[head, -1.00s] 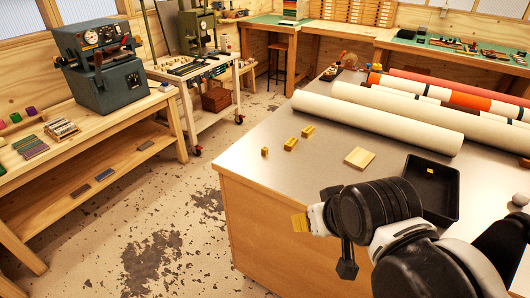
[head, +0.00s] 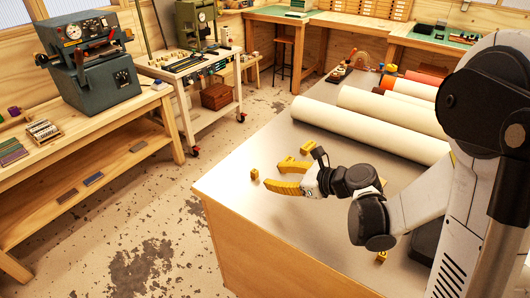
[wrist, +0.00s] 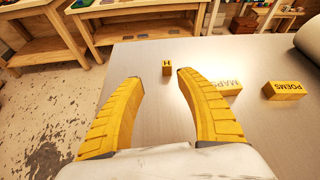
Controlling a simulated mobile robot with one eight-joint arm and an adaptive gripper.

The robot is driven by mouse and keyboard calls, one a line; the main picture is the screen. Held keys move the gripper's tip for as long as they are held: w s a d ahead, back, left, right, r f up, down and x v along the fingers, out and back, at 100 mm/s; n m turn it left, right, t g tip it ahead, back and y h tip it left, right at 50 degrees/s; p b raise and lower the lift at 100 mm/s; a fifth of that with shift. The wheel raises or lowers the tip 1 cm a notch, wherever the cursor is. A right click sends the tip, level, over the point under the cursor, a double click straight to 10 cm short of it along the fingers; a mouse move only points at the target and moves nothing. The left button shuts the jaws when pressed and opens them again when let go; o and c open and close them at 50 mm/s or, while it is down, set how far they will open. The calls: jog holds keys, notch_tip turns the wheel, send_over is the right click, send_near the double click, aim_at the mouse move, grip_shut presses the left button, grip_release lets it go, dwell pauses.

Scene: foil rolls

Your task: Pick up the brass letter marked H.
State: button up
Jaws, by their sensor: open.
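The small brass letter marked H (wrist: 167,70) stands on the metal counter top, its mark facing the wrist camera. In the head view the same small brass block (head: 254,174) is near the counter's left corner. My gripper (wrist: 160,77) is open and empty, its yellow fingers spread. In the wrist view the letter shows between and just beyond the fingertips, apart from them. In the head view my gripper (head: 268,179) is just right of the letter, its fingers pointing towards it.
A brass block marked MAPS (wrist: 232,89) is partly hidden by the right finger. A block marked POEMS (wrist: 284,91) lies farther right. Large pale rolls (head: 370,129) lie behind. A small brass piece (head: 381,257) is near the front. The counter left of my gripper is clear.

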aim_at(255, 171)
jog(key=shift+w+d+f+m+y, duration=0.2)
jog(key=shift+w+f+m+y, duration=0.1)
jog(key=shift+w+m, duration=0.2)
jog(key=shift+w+f, duration=0.15)
jog(key=shift+w, duration=0.1)
jog(key=shift+m, duration=0.3)
jog(key=b+x, duration=0.1)
jog(key=x, duration=0.4)
jog(key=shift+a, duration=0.1)
jog(key=shift+b+x, duration=1.3)
jog(key=shift+x, duration=1.45)
jog(key=shift+w+t, duration=0.1)
jog(key=shift+t, duration=0.2)
grip_shut()
